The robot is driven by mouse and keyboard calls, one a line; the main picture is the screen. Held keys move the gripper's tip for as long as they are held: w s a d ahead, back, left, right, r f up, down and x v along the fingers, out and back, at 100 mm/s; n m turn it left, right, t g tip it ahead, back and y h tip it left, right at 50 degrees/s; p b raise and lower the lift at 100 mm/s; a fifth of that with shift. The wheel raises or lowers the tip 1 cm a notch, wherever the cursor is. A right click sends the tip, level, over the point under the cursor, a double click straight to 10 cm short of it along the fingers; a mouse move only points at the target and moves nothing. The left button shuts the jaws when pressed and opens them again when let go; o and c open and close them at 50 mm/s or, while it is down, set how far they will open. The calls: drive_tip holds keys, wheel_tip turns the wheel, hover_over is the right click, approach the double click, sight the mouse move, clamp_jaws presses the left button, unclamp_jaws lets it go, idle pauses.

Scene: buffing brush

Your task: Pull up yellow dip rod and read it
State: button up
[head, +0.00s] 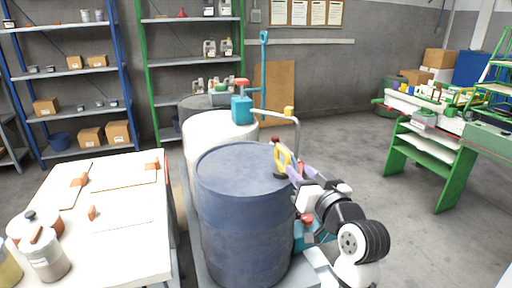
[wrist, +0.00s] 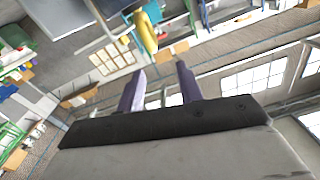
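The yellow dip rod handle (head: 282,159) is a loop standing over the right part of the blue drum's lid (head: 235,167). In the wrist view the yellow piece (wrist: 147,33) shows just beyond the fingertips, nearer the left finger. My gripper (head: 291,171) reaches in from the right, its purple fingers close to the loop. In the wrist view the fingers of my gripper (wrist: 161,68) stand apart with nothing between them. I cannot tell whether a finger touches the loop. The rod below the handle is hidden, and no markings are readable.
A white drum (head: 205,140) with a teal pump (head: 242,109) stands behind the blue drum. A grey bent pipe (head: 297,130) rises behind my gripper. A white table (head: 110,215) with jars is at left. A green workbench (head: 430,150) stands at right, with open floor before it.

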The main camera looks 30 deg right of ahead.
sight(282, 147)
drive_tip(key=p+x, duration=0.1)
drive_tip(key=x, duration=0.3)
drive_tip(key=p+x, duration=0.1)
drive_tip(key=x, duration=0.3)
drive_tip(key=d+p+x, duration=0.1)
drive_tip(key=x, duration=0.4)
drive_tip(key=shift+s+f, duration=0.1)
drive_tip(key=shift+f, duration=0.25)
drive_tip(key=shift+c, duration=0.2)
clamp_jaws()
